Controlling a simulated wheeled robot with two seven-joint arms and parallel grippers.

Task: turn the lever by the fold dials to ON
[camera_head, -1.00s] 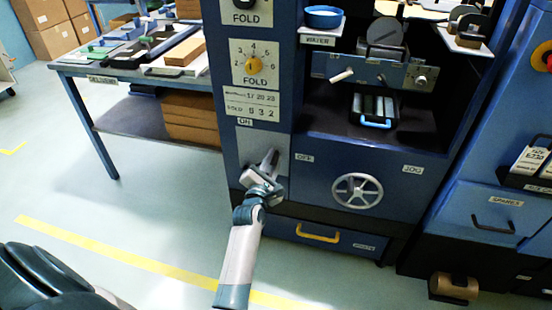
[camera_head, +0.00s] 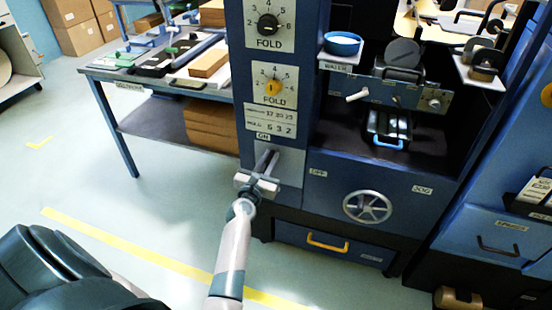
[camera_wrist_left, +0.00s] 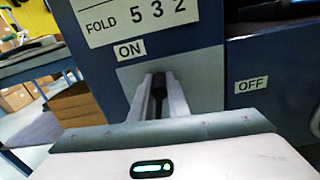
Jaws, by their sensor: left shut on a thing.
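The lever (camera_wrist_left: 158,88) is a dark bar on a light grey plate (camera_head: 291,160) below the two fold dials, black (camera_head: 268,24) and yellow (camera_head: 272,87). My left gripper (camera_head: 267,160) is shut on it; the fingers hide most of it. In the left wrist view the fingers (camera_wrist_left: 160,95) stand either side of the dark bar, pointing up just right of and below the ON label (camera_wrist_left: 131,49). The OFF label (camera_wrist_left: 250,84) is farther right. The ON label (camera_head: 263,136) and OFF label (camera_head: 318,173) also show in the head view. My right gripper is out of view.
A handwheel (camera_head: 367,206) and a drawer with a yellow handle (camera_head: 327,243) are right of and below the lever. A blue water dish (camera_head: 342,43) sits on a shelf above. A workbench (camera_head: 130,80) stands left. The floor in front is clear.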

